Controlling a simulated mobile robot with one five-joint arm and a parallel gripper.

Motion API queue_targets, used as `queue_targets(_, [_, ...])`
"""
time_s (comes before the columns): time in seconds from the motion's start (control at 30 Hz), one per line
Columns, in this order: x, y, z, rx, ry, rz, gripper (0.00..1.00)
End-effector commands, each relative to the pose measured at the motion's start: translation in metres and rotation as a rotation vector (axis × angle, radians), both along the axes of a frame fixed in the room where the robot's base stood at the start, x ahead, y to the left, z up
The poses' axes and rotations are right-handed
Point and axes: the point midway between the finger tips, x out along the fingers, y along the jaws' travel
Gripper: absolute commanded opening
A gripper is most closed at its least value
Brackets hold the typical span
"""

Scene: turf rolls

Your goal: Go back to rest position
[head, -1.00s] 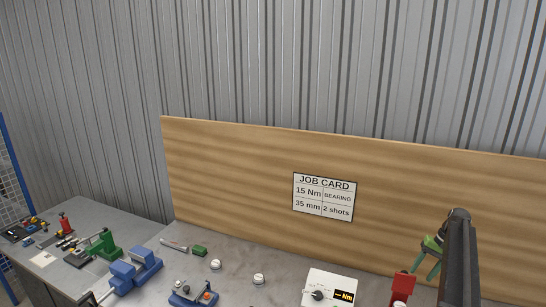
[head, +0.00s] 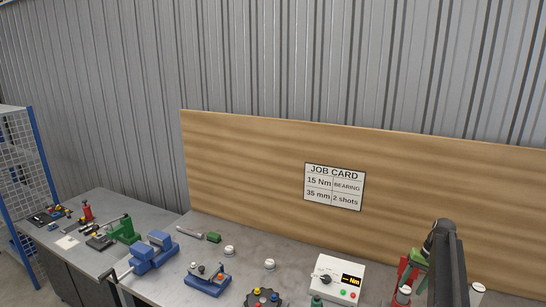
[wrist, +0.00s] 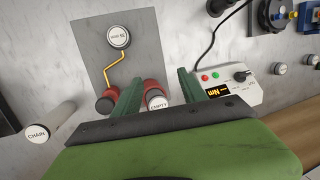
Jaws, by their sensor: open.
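My gripper (wrist: 160,95) shows in the wrist view as two green fingers spread apart above the grey bench (wrist: 175,55). It looks open, with nothing clearly held. A white-topped piece marked EMPTY (wrist: 157,102) on a red body shows between the fingers, below them; I cannot tell whether a finger touches it. In the head view my dark arm (head: 447,265) rises at the lower right, and the gripper end is mostly hidden behind it.
The torque box (head: 337,277) stands on the bench, left of my arm. A blue vise (head: 152,253), blue fixture (head: 207,280) and green press (head: 122,232) stand further left. A wooden board (head: 250,170) with a job card (head: 335,187) backs the bench. A CHAIN cylinder (wrist: 45,134) lies left in the wrist view.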

Motion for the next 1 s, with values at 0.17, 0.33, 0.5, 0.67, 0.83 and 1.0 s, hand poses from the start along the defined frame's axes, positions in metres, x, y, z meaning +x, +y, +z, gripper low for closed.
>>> queue_targets(0.17, [-0.017, 0.075, -0.046, -0.047, -0.003, 0.069, 0.49])
queue_targets(0.33, [-0.052, 0.176, -0.107, -0.119, -0.018, 0.174, 0.49])
queue_targets(0.5, [-0.112, 0.280, -0.172, -0.212, -0.055, 0.308, 0.49])
queue_targets(0.67, [-0.148, 0.329, -0.199, -0.262, -0.087, 0.384, 0.49])
queue_targets(0.83, [-0.154, 0.341, -0.200, -0.277, -0.097, 0.403, 0.49])
queue_targets(1.0, [-0.153, 0.341, -0.198, -0.277, -0.096, 0.402, 0.49])
